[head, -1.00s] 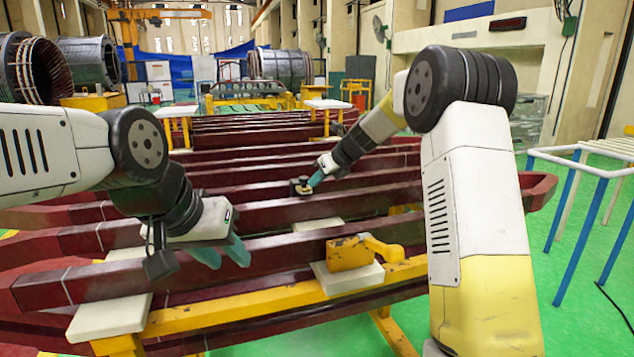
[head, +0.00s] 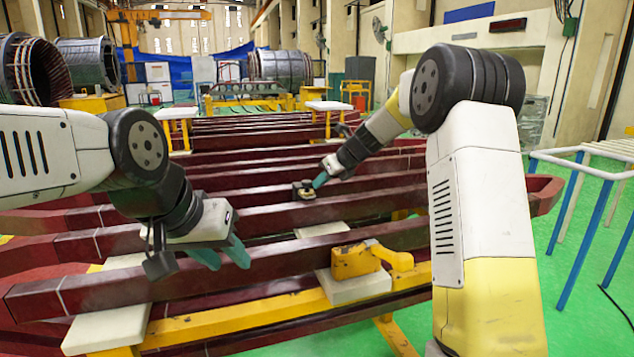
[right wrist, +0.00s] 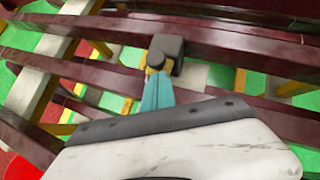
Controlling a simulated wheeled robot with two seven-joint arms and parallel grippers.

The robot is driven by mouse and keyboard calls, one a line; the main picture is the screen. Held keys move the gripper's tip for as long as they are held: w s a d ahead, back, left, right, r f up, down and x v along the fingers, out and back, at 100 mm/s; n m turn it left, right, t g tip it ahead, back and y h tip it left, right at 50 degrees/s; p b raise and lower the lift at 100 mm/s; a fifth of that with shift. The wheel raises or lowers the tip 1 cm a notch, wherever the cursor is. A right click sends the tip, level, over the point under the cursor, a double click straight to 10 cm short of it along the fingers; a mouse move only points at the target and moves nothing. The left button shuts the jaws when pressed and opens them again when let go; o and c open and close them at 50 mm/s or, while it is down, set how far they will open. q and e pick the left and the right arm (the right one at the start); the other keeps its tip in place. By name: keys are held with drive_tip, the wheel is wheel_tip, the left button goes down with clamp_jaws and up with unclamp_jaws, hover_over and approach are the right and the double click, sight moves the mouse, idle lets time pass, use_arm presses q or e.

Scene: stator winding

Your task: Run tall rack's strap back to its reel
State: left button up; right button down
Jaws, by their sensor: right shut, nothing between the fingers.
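A small dark block with a brass-coloured part (head: 304,191) sits on one of the dark red bars (head: 380,197); it also shows in the right wrist view (right wrist: 168,48). I cannot tell whether it is the strap's reel, and I make out no strap. My right gripper (head: 319,181) is shut and empty, its teal tips right at the brass-coloured part; they also show in the right wrist view (right wrist: 156,78). Whether they touch it is unclear. My left gripper (head: 222,258) is open and empty above the nearer bars at the left.
A yellow clamp-like piece (head: 358,261) stands on a pale block (head: 352,288) on the yellow frame (head: 240,315). Long dark red bars lie across the middle. A blue-legged white rack (head: 590,170) stands at the right, with green floor between.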

drive_tip(key=f+v, duration=0.1)
drive_tip(key=v, duration=1.1)
drive_tip(key=shift+s+d, duration=0.25)
drive_tip(key=shift+d, duration=0.15)
drive_tip(key=shift+r, duration=0.15)
drive_tip(key=s+d+r+n+h, duration=0.1)
drive_tip(key=s+n, duration=0.7)
drive_tip(key=s, duration=0.3)
drive_tip(key=s+d+r+n+h, duration=0.1)
drive_tip(key=s+d+n, duration=0.1)
drive_tip(key=s+n, duration=0.7)
drive_tip(key=s+d+f+n+h, duration=0.1)
drive_tip(key=s+f+n, duration=0.2)
drive_tip(key=s+n, duration=0.2)
drive_tip(key=s+d+f+n+h, duration=0.1)
drive_tip(key=s+n, duration=0.4)
drive_tip(key=s, duration=0.7)
wheel_tip(320, 180, down, 2)
drive_tip(key=shift+d+f+n, duration=0.1)
drive_tip(key=shift+d+n, duration=0.2)
drive_tip(key=shift+d, duration=0.15)
